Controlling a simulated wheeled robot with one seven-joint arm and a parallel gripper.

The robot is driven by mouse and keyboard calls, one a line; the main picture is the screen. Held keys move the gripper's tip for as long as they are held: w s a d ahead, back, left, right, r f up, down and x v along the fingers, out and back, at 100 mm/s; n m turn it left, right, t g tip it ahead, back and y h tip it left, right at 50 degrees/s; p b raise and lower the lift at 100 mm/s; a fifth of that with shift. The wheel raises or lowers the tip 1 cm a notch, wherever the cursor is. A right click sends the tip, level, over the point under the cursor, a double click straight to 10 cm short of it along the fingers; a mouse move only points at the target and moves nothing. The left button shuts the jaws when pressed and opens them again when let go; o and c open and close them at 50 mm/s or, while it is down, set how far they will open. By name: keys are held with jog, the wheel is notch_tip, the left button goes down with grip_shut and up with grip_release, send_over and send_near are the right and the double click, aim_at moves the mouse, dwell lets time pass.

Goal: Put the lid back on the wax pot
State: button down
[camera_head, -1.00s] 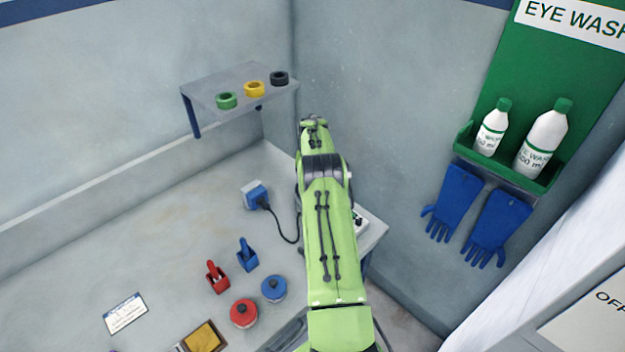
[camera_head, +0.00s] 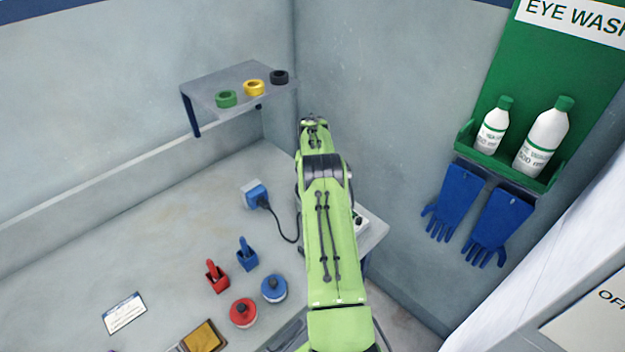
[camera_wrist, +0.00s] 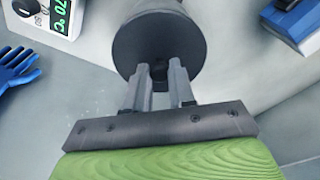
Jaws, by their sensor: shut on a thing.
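In the wrist view my gripper (camera_wrist: 160,72) is shut on the small dark knob of a round dark grey lid (camera_wrist: 140,40). A grey rounded body, which looks like the wax pot (camera_wrist: 160,5), shows just beyond the lid. I cannot tell whether the lid rests on its rim or hangs slightly above it. In the head view my green arm hides the gripper, the lid and the pot.
Red (camera_head: 243,312) and blue (camera_head: 274,288) knobbed containers stand on the bench. A shelf (camera_head: 215,88) holds tape-like rings. Blue gloves (camera_head: 500,228) hang at right.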

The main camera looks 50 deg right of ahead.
jog(key=shift+c, duration=2)
grip_release()
jog(key=shift+r, duration=0.1)
jog(key=shift+r+p, duration=2.3)
jog(key=shift+r, duration=1.2)
jog(key=shift+c, duration=0.3)
jog(key=shift+f, duration=0.1)
grip_shut()
jog(key=shift+f, duration=0.1)
